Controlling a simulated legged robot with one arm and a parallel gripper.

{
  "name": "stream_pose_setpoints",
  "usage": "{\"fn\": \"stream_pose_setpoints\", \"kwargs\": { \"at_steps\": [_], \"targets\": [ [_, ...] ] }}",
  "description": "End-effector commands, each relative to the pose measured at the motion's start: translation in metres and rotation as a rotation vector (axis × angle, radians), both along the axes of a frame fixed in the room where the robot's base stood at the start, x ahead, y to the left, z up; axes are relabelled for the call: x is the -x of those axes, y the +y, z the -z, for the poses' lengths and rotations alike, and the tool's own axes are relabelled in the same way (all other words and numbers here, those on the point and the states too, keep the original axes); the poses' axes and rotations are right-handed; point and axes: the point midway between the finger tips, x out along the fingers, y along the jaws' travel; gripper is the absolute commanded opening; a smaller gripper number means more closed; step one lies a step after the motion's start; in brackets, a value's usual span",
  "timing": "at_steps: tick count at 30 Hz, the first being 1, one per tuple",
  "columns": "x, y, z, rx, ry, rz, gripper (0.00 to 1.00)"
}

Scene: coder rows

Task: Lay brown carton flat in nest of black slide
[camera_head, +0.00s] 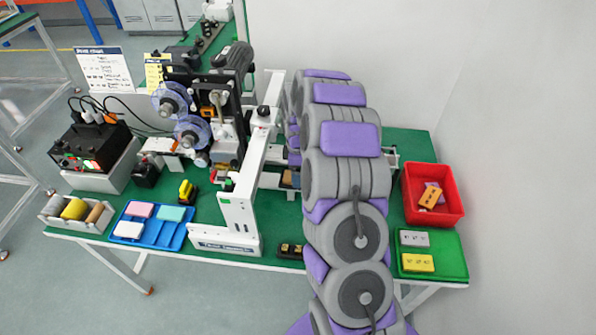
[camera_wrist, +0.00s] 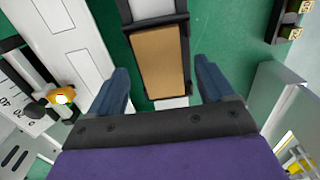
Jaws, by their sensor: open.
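The brown carton (camera_wrist: 160,65) lies flat inside a black frame, the nest of the black slide (camera_wrist: 185,50), in the wrist view. The frame runs along its sides and its upper end; a pale strip shows at its lower end. My gripper (camera_wrist: 162,75) is open, one dark blue finger on each side of the carton and apart from it. In the head view a small brown patch (camera_head: 291,178) shows beside my arm, likely the same carton. My arm hides the gripper and most of the slide there.
A white gantry frame (camera_head: 240,205) stands close left of my arm, with the printing machine (camera_head: 215,110) behind it. A red bin (camera_head: 432,195) and green tray (camera_head: 435,255) are at right. A blue tray (camera_head: 150,225) with blocks is at left. A small black holder (camera_head: 290,250) sits at the front edge.

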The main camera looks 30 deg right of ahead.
Motion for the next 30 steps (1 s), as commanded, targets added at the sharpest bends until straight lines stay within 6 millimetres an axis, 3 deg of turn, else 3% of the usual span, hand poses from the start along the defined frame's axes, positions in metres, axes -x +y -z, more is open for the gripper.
{"fn": "stream_pose_setpoints", "kwargs": {
  "at_steps": [18, 24, 30],
  "targets": [
    [-0.002, 0.0, -0.127, 0.002, -0.003, 0.0, 0.82],
    [-0.002, 0.001, -0.155, 0.001, 0.002, -0.001, 0.82],
    [-0.002, 0.001, -0.168, 0.001, 0.001, -0.001, 0.82]
  ]
}}
